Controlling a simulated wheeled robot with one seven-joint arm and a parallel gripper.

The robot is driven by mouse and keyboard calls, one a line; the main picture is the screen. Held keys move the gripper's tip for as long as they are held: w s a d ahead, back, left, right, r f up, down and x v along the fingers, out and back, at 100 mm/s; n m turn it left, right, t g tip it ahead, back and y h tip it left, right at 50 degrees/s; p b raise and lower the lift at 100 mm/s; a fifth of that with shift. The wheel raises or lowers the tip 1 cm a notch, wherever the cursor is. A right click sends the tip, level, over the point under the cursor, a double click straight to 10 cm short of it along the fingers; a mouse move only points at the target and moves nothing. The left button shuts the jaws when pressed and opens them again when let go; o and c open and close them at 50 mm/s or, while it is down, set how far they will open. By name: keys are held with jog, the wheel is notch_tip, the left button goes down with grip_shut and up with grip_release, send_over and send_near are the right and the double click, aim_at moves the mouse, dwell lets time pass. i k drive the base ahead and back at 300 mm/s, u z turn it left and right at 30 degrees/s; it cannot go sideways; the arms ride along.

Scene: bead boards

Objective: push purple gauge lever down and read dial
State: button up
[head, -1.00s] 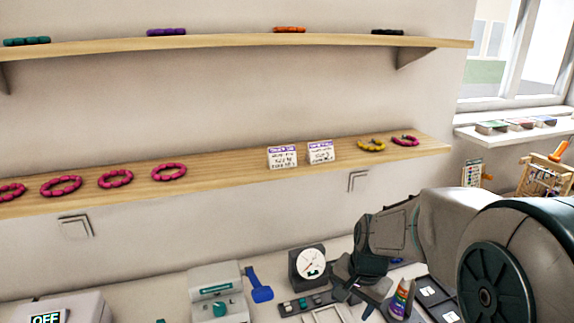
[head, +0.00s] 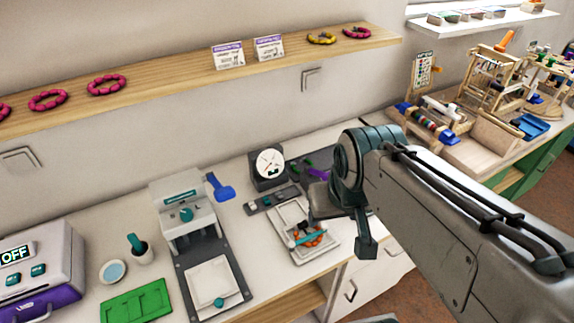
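A dial gauge (head: 269,164) with a white face in a dark housing stands at the back of the counter, near the wall. Its needle shows, but the reading is too small to make out. A small purple piece (head: 319,174) lies on a dark mat right of the gauge; I cannot tell whether it is the lever.
The tray holds an orange bead ring (head: 313,239) and a teal bar. A dark strip with buttons (head: 272,199) lies between gauge and tray. A press (head: 187,213), blue scoop (head: 219,187), green board (head: 137,302) and purple-grey machine (head: 40,265) stand left. Wooden racks stand right.

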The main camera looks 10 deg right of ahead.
aim_at(310, 170)
jog(key=k, duration=1.35)
jog(key=z, duration=0.6)
jog(key=i, duration=1.75)
jog(key=u, duration=0.8)
